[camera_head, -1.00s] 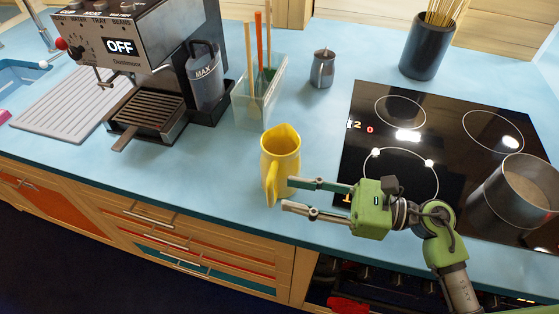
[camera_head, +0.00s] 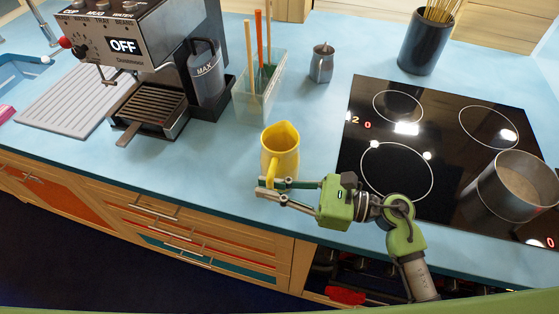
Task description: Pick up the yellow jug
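The yellow jug (camera_head: 281,149) stands upright on the blue counter, left of the black hob. Its spout and open top face up, and its handle (camera_head: 269,169) points toward the near left. My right gripper (camera_head: 262,188) reaches in from the right at the jug's near side, low down. Its two fingers lie around the lower end of the handle, with little space between the tips. They cover part of the jug's base, and I cannot tell whether they press on the handle. My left gripper is out of view.
The hob (camera_head: 385,150) with a steel pot (camera_head: 508,188) is to the right. The counter left of the jug is clear.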

